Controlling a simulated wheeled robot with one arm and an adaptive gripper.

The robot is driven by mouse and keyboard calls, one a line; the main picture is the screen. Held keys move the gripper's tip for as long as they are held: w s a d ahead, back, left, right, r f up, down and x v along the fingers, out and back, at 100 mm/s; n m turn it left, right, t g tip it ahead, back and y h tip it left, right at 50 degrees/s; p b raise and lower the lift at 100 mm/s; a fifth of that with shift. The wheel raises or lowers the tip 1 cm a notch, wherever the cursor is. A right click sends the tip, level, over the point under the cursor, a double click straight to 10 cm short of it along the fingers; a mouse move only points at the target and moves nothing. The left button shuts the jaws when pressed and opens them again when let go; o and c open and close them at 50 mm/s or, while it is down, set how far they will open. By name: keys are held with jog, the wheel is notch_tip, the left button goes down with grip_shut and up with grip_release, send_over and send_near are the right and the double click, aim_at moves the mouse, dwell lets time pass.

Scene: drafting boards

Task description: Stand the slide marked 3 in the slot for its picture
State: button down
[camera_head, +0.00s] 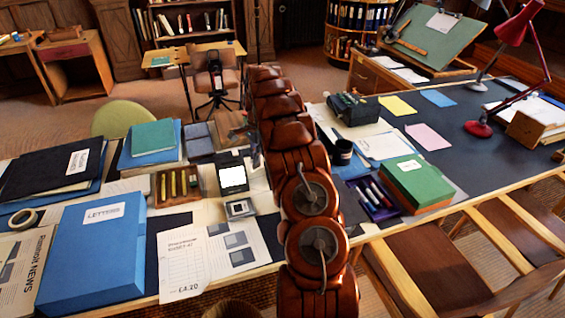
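A small square slide-like piece (240,208) with a pale frame and dark middle lies on the desk left of my arm. No number on it is readable. Behind it stands a dark device with a bright white screen (233,178). A brown wooden tray (158,198) holding several upright yellowish strips is to the left. A printed sheet (212,254) with grey pictures lies in front. I cannot tell which slot matches picture 3. My reddish-brown arm rises through the middle of the view; my gripper cannot be made out.
A blue letters box (95,255), tape roll (23,218) and stacked books (152,137) crowd the left. Wooden chairs are at the lower right.

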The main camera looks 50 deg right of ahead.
jog(key=shift+s+d+f+m+b, duration=0.4)
jog(key=shift+s+d+f+m, duration=0.35)
jog(key=shift+d+f, duration=0.65)
jog(key=shift+s+d+f+m+b, duration=0.45)
jog(key=shift+s+d+f+m, duration=0.4)
jog(key=shift+d, duration=0.85)
jog(key=shift+s+d+f+m+b, duration=0.4)
jog(key=shift+s+d+f+m, duration=0.15)
jog(key=shift+d+f, duration=0.9)
jog(key=shift+d+r, duration=0.1)
jog(key=c, duration=1.8)
grip_release()
jog(key=o, duration=0.6)
jog(key=shift+c, duration=0.2)
notch_tip(320, 180, up, 12)
jog(key=d, duration=0.1)
jog(key=shift+s+d, duration=0.15)
jog(key=shift+s, duration=0.2)
